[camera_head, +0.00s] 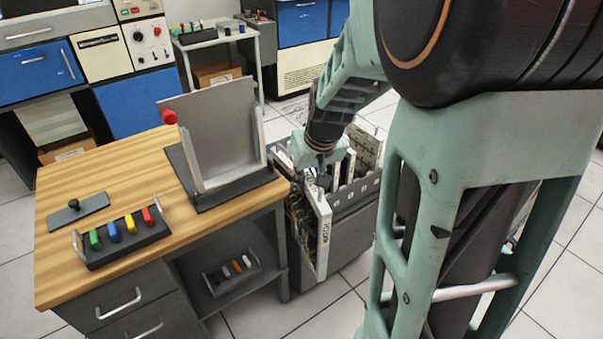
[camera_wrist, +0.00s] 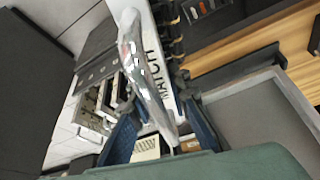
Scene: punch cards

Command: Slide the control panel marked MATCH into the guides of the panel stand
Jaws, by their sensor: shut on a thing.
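The control panel marked MATCH (camera_head: 325,240) has a pale front edge with dark lettering and stands roughly upright beside the desk. My gripper (camera_head: 323,178) is shut on it near its top. In the wrist view the lettered face of the MATCH panel (camera_wrist: 164,72) runs up from between the blue fingers of my gripper (camera_wrist: 160,132). The panel stand (camera_head: 205,198) is on the desk, with a dark base, a grey back plate and pale upright guides. The stand's frame (camera_wrist: 284,92) also shows at right in the wrist view. The panel's far side is hidden.
A dark rack (camera_head: 352,222) with several other panels stands on the floor right of the desk, close behind the held panel. The wooden desk (camera_head: 75,245) carries a coloured-switch box (camera_head: 122,236) and a dark plate (camera_head: 78,210). A red knob (camera_head: 169,117) shows by the stand.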

